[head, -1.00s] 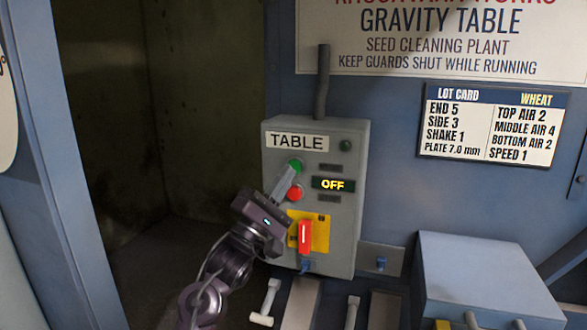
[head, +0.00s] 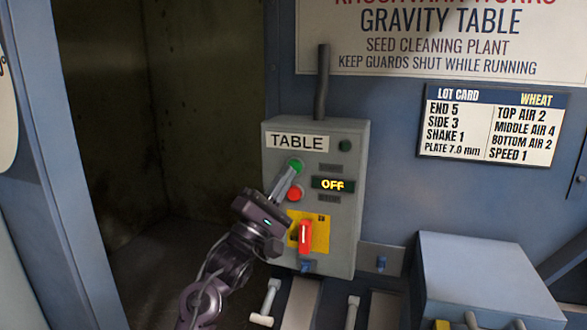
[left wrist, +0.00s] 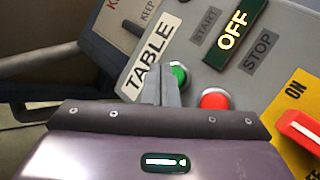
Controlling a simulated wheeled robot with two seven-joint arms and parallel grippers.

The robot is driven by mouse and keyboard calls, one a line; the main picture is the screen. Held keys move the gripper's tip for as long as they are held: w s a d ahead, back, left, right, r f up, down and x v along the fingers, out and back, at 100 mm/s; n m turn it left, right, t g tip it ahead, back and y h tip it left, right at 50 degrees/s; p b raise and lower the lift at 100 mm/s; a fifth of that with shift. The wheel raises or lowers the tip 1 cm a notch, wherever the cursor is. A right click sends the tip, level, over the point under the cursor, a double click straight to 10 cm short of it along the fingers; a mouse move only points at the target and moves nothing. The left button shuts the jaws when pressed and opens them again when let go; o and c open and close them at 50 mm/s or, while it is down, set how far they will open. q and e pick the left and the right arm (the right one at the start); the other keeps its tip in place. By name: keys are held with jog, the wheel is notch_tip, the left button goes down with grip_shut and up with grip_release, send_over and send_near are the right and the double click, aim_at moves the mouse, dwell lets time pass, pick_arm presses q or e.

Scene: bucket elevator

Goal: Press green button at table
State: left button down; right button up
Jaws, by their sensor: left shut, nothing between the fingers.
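The grey control box labelled TABLE (head: 345,225) is on the blue machine. Its green button (head: 296,164) is at the upper left of the panel, above the red button (head: 294,194). The green button also shows in the left wrist view (left wrist: 179,73), with the red button (left wrist: 214,99) beside it. The display (head: 333,184) reads OFF. My left gripper (head: 290,172) is shut and empty, its fingertips at the lower left edge of the green button. I cannot tell whether they touch it. The fingers partly cover the button in the wrist view. My right gripper is not in view.
A red switch handle (head: 305,236) on a yellow plate sits below the buttons, close to my left gripper's body. A pale blue box (head: 480,265) stands at the lower right. The lot card (head: 491,125) hangs to the right.

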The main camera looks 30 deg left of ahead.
pick_arm(q)
jog(key=shift+w+r, duration=0.1)
jog(key=shift+w, duration=0.05)
jog(key=shift+w, duration=0.25)
jog(key=shift+w+a+p, duration=0.2)
jog(key=shift+w+p, duration=0.15)
jog(key=shift+w, duration=0.1)
dwell(0.6)
jog(key=shift+s, duration=0.1)
jog(key=shift+s+d, duration=0.25)
jog(key=shift+s, duration=0.5)
jog(key=shift+h, duration=0.3)
jog(key=s, duration=0.2)
jog(key=s+d+p, duration=0.1)
jog(key=s, duration=0.1)
jog(key=shift+s, duration=0.4)
